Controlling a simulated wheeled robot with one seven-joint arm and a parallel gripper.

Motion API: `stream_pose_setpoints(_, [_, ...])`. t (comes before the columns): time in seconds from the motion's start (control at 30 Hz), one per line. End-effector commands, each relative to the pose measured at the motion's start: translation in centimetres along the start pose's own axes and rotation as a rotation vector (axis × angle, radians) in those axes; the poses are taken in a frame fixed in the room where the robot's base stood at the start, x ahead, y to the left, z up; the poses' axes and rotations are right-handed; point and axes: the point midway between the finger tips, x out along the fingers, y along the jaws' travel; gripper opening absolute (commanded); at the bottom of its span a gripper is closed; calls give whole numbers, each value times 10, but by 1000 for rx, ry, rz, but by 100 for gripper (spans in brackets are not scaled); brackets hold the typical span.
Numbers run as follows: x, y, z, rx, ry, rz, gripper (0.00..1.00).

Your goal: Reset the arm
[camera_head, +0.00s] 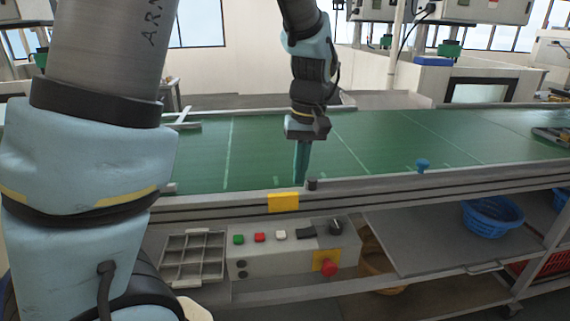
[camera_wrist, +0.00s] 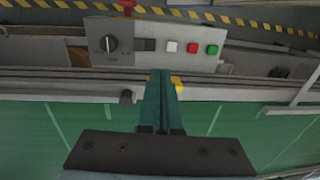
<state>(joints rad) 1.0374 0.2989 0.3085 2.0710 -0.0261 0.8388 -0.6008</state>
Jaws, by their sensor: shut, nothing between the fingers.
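My gripper (camera_head: 301,175) hangs at the end of my arm, pointing down over the green conveyor belt (camera_head: 270,150) near its front rail. Its two green fingers are together with nothing between them. In the wrist view the shut fingers (camera_wrist: 161,75) reach toward the metal rail and the control box. Whether the fingertips touch the belt or rail is hard to tell.
Below the rail is a control box (camera_head: 290,257) with green, red and white buttons, a black knob and a red stop button (camera_head: 328,268). A grey compartment tray (camera_head: 193,257) is left of it. A blue basket (camera_head: 492,217) sits on the lower shelf.

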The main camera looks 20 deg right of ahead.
Motion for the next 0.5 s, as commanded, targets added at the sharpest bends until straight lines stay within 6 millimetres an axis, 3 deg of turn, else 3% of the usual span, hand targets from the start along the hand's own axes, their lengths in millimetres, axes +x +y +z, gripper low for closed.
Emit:
stream_pose_setpoints(0.13, [1, -8, -2, -4, -1, 5, 0])
stream_pose_setpoints(0.23, [6, -30, -6, -13, -1, 20, 0])
stream_pose_setpoints(0.5, [26, -132, -4, -30, 38, 84, 0])
